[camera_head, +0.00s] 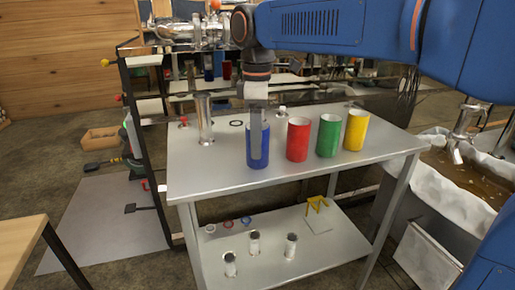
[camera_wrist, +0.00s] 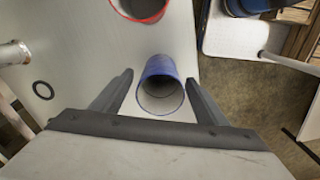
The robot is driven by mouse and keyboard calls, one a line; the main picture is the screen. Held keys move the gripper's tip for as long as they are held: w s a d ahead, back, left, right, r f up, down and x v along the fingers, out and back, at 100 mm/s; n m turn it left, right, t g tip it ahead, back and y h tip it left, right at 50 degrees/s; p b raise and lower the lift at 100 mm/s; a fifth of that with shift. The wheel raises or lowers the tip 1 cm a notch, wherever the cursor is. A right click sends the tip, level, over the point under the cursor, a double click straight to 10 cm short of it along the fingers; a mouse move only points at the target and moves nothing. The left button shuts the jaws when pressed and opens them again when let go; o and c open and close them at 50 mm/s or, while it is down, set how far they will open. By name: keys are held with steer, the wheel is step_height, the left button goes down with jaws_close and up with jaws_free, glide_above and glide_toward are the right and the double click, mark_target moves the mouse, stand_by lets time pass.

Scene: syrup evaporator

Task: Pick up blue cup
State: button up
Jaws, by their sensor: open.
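The blue cup (camera_head: 258,150) stands on the steel table, leftmost in a row of coloured cups in the head view. In the wrist view the blue cup (camera_wrist: 160,88) lies between my two fingers, with its open top toward the camera. My gripper (camera_wrist: 160,82) is open, with one finger on each side of the cup and a gap visible on both sides. In the head view my gripper (camera_head: 257,135) reaches down over the cup and covers part of it. I cannot tell whether a finger touches it.
Red (camera_head: 298,140), green (camera_head: 328,135) and yellow (camera_head: 356,130) cups stand to the right of the blue cup. A metal cylinder (camera_head: 204,120) stands to its left. A dark ring (camera_wrist: 43,90) lies on the table (camera_head: 215,170). A basin of brown liquid (camera_head: 470,180) is at right.

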steer(key=shift+f, duration=0.75)
steer(key=shift+c, duration=0.3)
steer(key=c, duration=1.1)
steer(key=shift+r, duration=0.15)
